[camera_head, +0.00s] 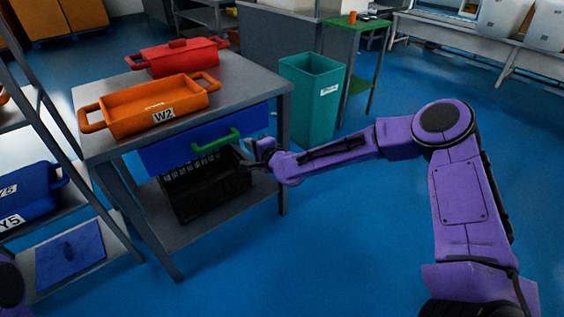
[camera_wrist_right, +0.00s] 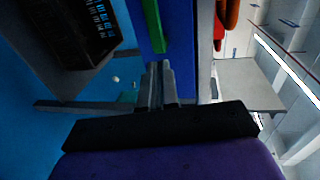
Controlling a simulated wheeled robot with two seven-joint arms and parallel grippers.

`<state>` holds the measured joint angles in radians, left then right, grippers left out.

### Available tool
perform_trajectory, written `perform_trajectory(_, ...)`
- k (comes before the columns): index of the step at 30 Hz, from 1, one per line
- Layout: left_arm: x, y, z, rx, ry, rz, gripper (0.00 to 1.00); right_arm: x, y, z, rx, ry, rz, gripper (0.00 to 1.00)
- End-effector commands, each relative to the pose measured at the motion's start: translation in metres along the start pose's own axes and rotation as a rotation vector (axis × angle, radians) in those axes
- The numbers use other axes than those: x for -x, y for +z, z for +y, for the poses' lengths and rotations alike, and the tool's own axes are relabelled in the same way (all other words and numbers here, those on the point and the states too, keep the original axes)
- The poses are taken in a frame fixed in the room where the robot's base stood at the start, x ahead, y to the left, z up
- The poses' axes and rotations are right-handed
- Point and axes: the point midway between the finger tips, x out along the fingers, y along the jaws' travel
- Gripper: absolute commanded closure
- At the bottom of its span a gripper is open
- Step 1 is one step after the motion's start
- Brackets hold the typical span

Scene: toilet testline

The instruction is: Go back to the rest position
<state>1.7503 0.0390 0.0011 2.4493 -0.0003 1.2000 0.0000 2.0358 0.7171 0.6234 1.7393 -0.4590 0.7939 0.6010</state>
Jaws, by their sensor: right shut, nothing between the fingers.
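My right gripper (camera_head: 256,152) is at the front of the blue drawer (camera_head: 175,150), close to the right end of its green handle (camera_head: 215,141). In the wrist view my right gripper (camera_wrist_right: 160,68) has its fingers together with nothing between them. The green handle (camera_wrist_right: 153,25) shows just beyond the fingertips there; I cannot tell whether they touch it. The drawer sits under the top of a grey table (camera_head: 250,84) and looks closed or nearly so. The purple right arm reaches in from the right. My left gripper is not in view.
An orange W2 tray (camera_head: 150,108) and a red lidded box (camera_head: 178,58) stand on the table. A black crate (camera_head: 205,190) is on its lower shelf. A teal bin (camera_head: 308,100) stands behind the arm. A shelf with a blue box (camera_head: 28,190) is at left. Blue floor is open in front.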

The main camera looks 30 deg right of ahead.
Motion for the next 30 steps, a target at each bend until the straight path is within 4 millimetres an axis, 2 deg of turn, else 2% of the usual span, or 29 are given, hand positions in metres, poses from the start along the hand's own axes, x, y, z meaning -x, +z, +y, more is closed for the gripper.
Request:
perform_trajectory(3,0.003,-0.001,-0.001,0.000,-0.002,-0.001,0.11,0.035,0.000,-0.002,-0.004,-0.001,-0.002,1.00)
perform_trajectory(6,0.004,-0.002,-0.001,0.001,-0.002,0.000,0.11,0.060,-0.003,0.000,-0.005,0.000,0.003,1.00)
perform_trajectory(9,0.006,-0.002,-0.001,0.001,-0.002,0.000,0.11,0.077,-0.004,0.000,-0.004,0.001,0.006,1.00)
perform_trajectory(13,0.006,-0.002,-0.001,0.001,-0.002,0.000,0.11,0.087,-0.004,0.002,-0.003,0.002,0.006,1.00)
perform_trajectory(20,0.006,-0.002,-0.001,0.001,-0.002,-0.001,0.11,0.089,-0.006,0.004,0.040,0.010,0.029,1.00)
perform_trajectory(23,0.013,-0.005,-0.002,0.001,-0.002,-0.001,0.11,0.111,0.007,0.055,0.120,0.172,0.058,1.00)
perform_trajectory(26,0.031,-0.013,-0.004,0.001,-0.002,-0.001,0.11,0.157,0.028,0.125,0.265,0.413,0.037,1.00)
perform_trajectory(27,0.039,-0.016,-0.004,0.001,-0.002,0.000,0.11,0.181,0.032,0.153,0.330,0.515,0.025,1.00)
perform_trajectory(29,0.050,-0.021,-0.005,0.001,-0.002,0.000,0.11,0.224,0.034,0.188,0.436,0.663,0.004,1.00)
perform_trajectory(30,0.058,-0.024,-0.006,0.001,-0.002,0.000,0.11,0.255,0.032,0.207,0.508,0.759,-0.011,1.00)
